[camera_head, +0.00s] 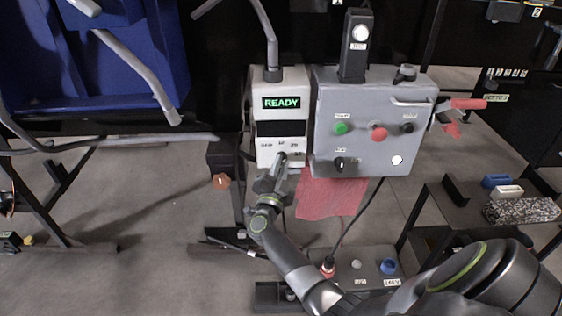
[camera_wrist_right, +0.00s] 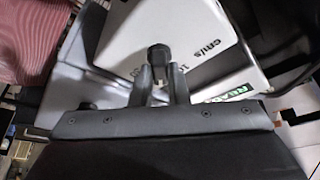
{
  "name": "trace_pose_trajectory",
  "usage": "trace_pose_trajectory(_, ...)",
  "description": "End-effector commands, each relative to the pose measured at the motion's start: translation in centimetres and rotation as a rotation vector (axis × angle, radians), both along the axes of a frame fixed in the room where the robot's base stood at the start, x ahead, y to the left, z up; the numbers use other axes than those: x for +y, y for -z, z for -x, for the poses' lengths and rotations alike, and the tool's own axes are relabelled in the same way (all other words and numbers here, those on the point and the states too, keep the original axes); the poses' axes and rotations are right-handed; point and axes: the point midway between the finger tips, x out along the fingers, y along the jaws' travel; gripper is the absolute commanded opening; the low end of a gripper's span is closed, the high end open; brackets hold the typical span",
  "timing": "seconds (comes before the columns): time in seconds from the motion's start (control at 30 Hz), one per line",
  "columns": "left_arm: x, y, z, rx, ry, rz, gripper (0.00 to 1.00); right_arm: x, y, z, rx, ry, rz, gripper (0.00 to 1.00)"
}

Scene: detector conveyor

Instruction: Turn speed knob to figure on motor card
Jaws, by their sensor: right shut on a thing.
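The speed knob (camera_wrist_right: 158,57) is a small dark knob on the white controller box (camera_head: 264,108), on a face printed "cm/s" with figures around it. My right gripper (camera_head: 281,160) reaches up to the box's lower front in the head view. In the right wrist view its two fingers (camera_wrist_right: 160,82) are shut on the knob, one on each side. The fingers hide part of the dial, and I cannot read the pointer. A small card (camera_head: 495,97) reading "SET TO" hangs at the right; its figure is too small to read. My left gripper is not in view.
The box's display (camera_head: 281,102) shows READY in green. A grey control panel (camera_head: 370,120) with green and red buttons stands close on the right. A red cloth (camera_head: 331,192) hangs below it. A blue bin (camera_head: 125,60) is at the left. The floor at lower left is largely clear.

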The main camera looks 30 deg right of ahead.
Motion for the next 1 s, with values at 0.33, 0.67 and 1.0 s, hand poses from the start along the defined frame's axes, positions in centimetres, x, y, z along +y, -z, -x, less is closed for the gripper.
trace_pose_trajectory(0.33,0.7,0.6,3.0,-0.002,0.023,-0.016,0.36,0.2,-0.4,-0.1,-0.165,0.001,-0.279,0.00)
trace_pose_trajectory(0.67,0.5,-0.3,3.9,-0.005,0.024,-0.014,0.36,0.2,-0.4,0.0,-0.315,0.001,-0.522,0.00)
trace_pose_trajectory(1.0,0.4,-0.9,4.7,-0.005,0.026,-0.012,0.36,0.2,-0.3,0.0,-0.411,0.002,-0.678,0.00)
